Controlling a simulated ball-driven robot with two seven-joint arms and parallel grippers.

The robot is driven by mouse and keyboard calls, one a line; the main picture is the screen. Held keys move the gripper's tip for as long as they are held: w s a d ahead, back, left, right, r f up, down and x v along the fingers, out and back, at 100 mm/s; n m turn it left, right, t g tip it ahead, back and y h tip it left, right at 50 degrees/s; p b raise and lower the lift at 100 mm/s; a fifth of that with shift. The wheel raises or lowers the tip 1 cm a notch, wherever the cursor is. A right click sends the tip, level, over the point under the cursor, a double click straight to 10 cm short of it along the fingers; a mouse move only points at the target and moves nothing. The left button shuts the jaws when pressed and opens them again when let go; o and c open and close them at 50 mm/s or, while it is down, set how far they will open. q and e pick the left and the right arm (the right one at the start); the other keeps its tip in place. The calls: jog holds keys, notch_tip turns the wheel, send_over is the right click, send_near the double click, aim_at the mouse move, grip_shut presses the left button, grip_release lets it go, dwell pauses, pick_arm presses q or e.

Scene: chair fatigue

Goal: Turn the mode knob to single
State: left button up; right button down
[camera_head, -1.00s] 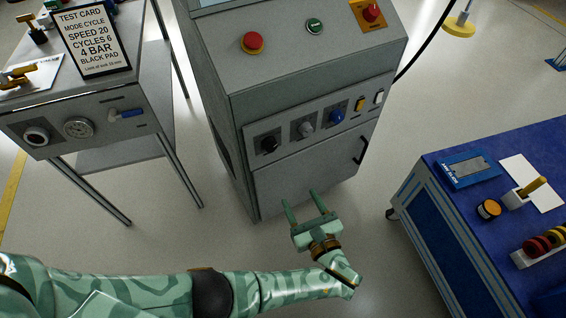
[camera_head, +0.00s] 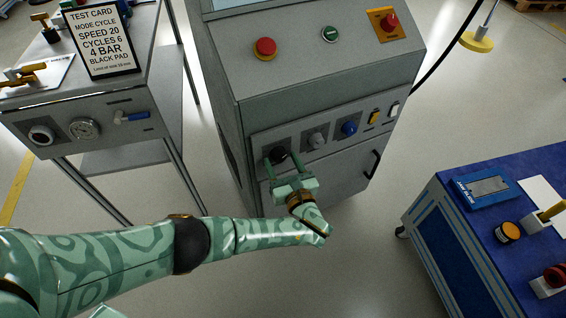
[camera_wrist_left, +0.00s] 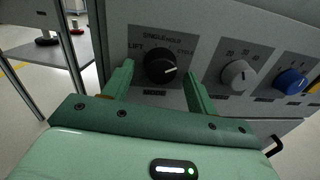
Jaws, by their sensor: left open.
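The black mode knob (camera_head: 278,155) sits at the left end of the control strip on the grey cabinet's front. In the left wrist view the knob (camera_wrist_left: 160,67) shows under labels reading LIFT, SINGLE, HOLD and CYCLE. Its white mark points to the right, roughly towards the CYCLE side. My left gripper (camera_head: 283,161) is open in front of the knob. In the left wrist view its fingers (camera_wrist_left: 158,78) stand on either side of the knob with gaps, not closed on it. My right gripper is not in view.
Right of the knob on the strip are a grey knob (camera_head: 317,140), a blue knob (camera_head: 349,128), a yellow switch (camera_head: 374,117) and a white switch (camera_head: 394,109). A red button (camera_head: 265,48) is on top. A test card (camera_head: 101,40) reads MODE CYCLE. A blue bench (camera_head: 470,240) stands right.

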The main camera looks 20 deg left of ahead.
pick_arm(q)
jog(key=shift+w+a, duration=0.15)
jog(key=shift+w, duration=0.05)
jog(key=c, duration=1)
